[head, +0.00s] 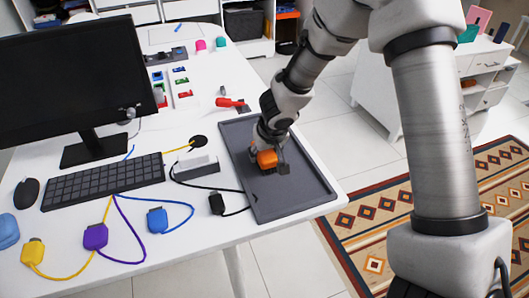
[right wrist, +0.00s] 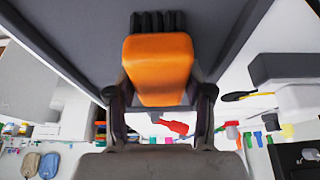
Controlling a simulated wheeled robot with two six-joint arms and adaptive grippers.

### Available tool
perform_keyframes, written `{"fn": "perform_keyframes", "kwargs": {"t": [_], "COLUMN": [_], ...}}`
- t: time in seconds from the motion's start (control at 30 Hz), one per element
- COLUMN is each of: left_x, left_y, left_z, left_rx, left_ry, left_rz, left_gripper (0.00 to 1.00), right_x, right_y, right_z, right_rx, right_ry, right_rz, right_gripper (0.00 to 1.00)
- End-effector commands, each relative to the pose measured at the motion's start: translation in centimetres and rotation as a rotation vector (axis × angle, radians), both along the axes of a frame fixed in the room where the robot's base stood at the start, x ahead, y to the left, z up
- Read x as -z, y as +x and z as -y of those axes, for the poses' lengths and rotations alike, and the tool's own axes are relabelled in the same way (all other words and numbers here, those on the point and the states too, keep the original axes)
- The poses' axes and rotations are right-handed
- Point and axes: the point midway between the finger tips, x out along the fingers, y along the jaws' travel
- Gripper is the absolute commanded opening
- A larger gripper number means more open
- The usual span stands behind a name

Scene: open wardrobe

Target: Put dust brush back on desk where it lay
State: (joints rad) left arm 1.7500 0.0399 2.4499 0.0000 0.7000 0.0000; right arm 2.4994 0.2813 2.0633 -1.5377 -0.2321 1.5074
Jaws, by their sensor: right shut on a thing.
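The dust brush (head: 266,158) has an orange body, and its dark bristles show in the right wrist view, where the orange body (right wrist: 158,65) fills the space between the fingers. My right gripper (head: 270,165) is shut on the brush, over the middle of a dark grey tray (head: 300,202) on the white desk (head: 190,226). The bristles point towards the tray floor; whether they touch it I cannot tell. The gripper hides part of the brush in the head view. My left gripper is not in view.
A red-handled tool (head: 230,102) lies just beyond the tray. A grey block (head: 196,167) and a black plug (head: 217,204) with its cable lie left of the tray. The keyboard (head: 103,181) and monitor (head: 75,75) are farther left. The tray's near half is clear.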

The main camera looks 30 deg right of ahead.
Motion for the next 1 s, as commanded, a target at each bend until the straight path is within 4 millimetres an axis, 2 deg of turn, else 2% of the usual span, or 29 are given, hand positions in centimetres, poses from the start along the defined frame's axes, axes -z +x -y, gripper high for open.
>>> {"fn": "perform_keyframes", "kwargs": {"t": [0.23, 0.27, 0.3, 0.6, 0.73, 0.87, 1.0], "left_x": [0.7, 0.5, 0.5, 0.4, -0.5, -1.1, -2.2], "left_y": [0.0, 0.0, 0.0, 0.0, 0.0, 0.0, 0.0], "left_z": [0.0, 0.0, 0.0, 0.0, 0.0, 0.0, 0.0], "left_rx": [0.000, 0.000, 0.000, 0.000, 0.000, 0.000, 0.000], "left_ry": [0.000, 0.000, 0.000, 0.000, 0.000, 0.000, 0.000], "left_rz": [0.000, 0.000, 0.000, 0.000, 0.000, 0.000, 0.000], "left_gripper": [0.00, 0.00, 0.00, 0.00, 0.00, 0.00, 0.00], "right_x": [0.5, 0.3, 0.3, 0.2, -0.6, -3.1, -6.7], "right_y": [0.0, 0.0, 0.0, 0.0, -0.1, -1.0, -2.4], "right_z": [0.0, 0.0, 0.0, 0.0, 0.0, -0.3, -0.6], "right_rx": [0.000, 0.000, 0.000, 0.000, -0.001, 0.000, 0.001], "right_ry": [0.000, 0.000, 0.000, 0.000, 0.000, 0.001, 0.002], "right_rz": [0.000, 0.000, 0.000, 0.000, 0.000, 0.004, 0.004], "right_gripper": [0.19, 0.62, 0.76, 0.76, 0.76, 0.76, 0.76]}}
